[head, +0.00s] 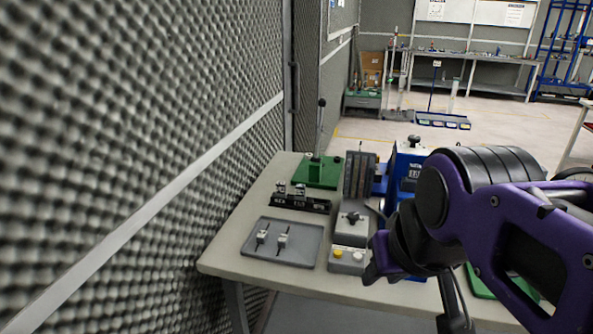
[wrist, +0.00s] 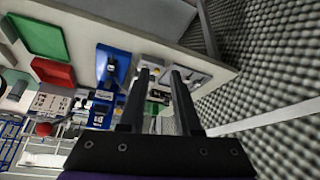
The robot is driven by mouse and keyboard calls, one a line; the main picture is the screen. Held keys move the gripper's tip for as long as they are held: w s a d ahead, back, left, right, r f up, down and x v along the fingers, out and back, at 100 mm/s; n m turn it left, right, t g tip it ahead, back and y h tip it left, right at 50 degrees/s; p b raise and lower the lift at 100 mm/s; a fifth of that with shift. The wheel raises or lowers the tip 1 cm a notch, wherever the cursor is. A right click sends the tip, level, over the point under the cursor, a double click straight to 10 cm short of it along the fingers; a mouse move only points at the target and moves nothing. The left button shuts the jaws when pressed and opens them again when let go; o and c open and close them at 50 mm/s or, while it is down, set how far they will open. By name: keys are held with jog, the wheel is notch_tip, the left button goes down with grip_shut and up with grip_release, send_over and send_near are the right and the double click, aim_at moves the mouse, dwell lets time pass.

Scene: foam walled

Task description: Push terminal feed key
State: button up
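A small grey control box (head: 348,260) with a yellow button (head: 337,253) and a pale button (head: 358,256) sits at the front of the bench in the head view. I cannot read any label, so I cannot tell which is the terminal feed key. A blue machine (head: 408,165) with a small display stands behind it; it also shows in the wrist view (wrist: 112,70). My gripper (wrist: 162,74) shows two dark fingers, apart with nothing between them. In the head view my purple arm comes from the right, its end beside the box and partly hiding the bench.
A grey tray (head: 258,256) with two small parts lies left of the box. A green lever press (head: 318,172) and a black fixture (head: 298,203) stand behind. A foam wall (head: 130,130) borders the bench (head: 222,262) on the left.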

grip_shut()
dwell(1.3)
